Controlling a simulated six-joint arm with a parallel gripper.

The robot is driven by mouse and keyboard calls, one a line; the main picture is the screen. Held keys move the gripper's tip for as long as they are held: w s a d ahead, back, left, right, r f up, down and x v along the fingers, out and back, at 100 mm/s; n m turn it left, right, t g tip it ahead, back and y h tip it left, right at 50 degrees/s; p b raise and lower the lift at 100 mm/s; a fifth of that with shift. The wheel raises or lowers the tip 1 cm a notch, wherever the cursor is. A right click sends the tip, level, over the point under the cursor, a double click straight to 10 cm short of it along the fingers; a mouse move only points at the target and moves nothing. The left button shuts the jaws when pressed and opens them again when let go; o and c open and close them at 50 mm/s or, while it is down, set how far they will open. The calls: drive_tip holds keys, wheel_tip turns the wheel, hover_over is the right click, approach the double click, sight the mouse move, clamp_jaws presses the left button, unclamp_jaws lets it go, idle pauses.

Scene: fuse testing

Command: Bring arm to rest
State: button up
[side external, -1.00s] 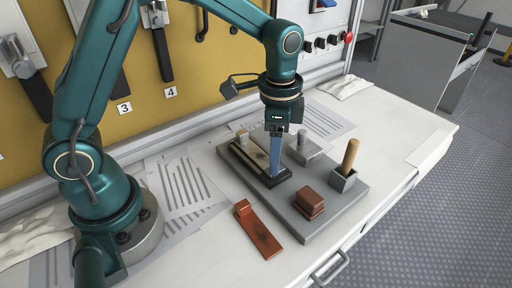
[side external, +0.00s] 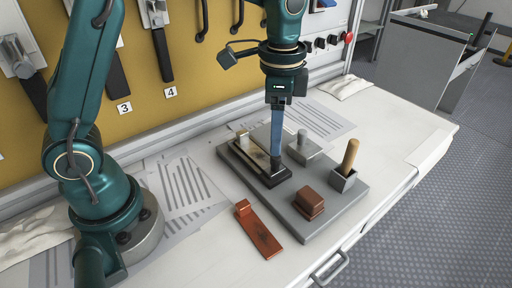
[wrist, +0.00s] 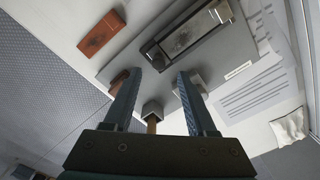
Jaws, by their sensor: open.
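My gripper (side external: 276,156) points down over the black-framed fixture (side external: 245,158) on the grey board in the side view. In the wrist view my gripper (wrist: 158,77) shows two blue fingers spread apart, with nothing between the tips. The fixture also shows beyond the fingers in the wrist view (wrist: 188,37). In the side view the fingers overlap in one line, and their tips appear just above the fixture's near end; the exact gap is hard to tell.
The grey board (side external: 318,217) bears a reddish-brown block (side external: 309,202), a wooden-handled tool (side external: 350,155) in a grey cup and a grey block with a post (side external: 303,147). An orange-brown piece (side external: 259,231) lies in front. Tools hang on the yellow panel (side external: 225,50).

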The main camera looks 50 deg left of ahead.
drive_tip(key=s+a+r+n+t, duration=0.25)
drive_tip(key=s+r, duration=0.25)
drive_tip(key=r, duration=0.3)
drive_tip(key=s+f+n+t, duration=0.3)
drive_tip(key=s+n, duration=0.3)
drive_tip(key=s, duration=0.2)
drive_tip(key=shift+s+a+f, duration=0.15)
drive_tip(key=shift+s+a, duration=0.2)
drive_tip(key=shift+a, duration=0.05)
